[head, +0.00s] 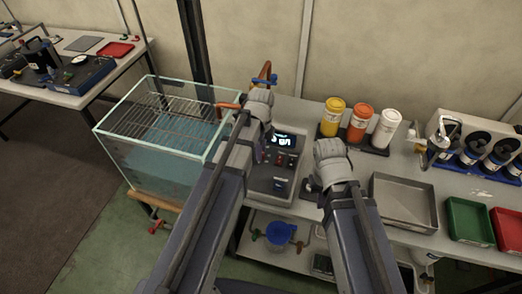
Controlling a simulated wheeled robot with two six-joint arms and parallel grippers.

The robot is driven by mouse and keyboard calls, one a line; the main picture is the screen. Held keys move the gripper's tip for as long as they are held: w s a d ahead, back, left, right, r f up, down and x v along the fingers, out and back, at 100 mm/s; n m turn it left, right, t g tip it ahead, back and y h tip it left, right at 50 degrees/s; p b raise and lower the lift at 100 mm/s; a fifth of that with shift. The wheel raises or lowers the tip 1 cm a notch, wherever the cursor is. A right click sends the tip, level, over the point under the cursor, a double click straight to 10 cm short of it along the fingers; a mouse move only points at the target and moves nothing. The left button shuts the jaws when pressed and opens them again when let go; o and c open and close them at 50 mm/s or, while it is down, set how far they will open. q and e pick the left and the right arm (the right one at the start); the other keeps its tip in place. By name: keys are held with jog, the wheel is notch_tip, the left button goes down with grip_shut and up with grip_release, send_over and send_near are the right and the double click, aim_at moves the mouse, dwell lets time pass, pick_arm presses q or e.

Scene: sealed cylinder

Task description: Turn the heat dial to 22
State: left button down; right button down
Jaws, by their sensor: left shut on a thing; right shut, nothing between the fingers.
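The grey control unit (262,182) stands on the bench right of the glass water tank. Its dark display (287,141) is lit with white digits, too small to read surely. Small red and dark controls (286,160) sit below it. I cannot make out the heat dial; my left arm covers part of the unit. My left gripper (267,132) is at the unit's upper left, beside the display. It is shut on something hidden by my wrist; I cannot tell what. My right gripper (316,184) is mostly hidden below its wrist, right of the unit, shut and empty.
The glass tank (160,135) with a wire rack stands left. Copper pipework (264,72) rises behind my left wrist. Yellow, orange and white bottles (360,122) stand behind my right wrist. A grey metal tray (403,199) and green tray (468,221) are right.

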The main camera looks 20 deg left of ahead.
pick_arm(q)
jog(key=c, duration=0.6)
grip_release()
jog(key=shift+r, duration=0.15)
pick_arm(e)
jog(key=shift+r, duration=0.1)
pick_arm(q)
notch_tip(320, 180, up, 8)
jog(key=p, duration=0.8)
jog(key=shift+f, duration=0.2)
pick_arm(e)
notch_tip(320, 180, up, 8)
jog(key=shift+f, duration=0.2)
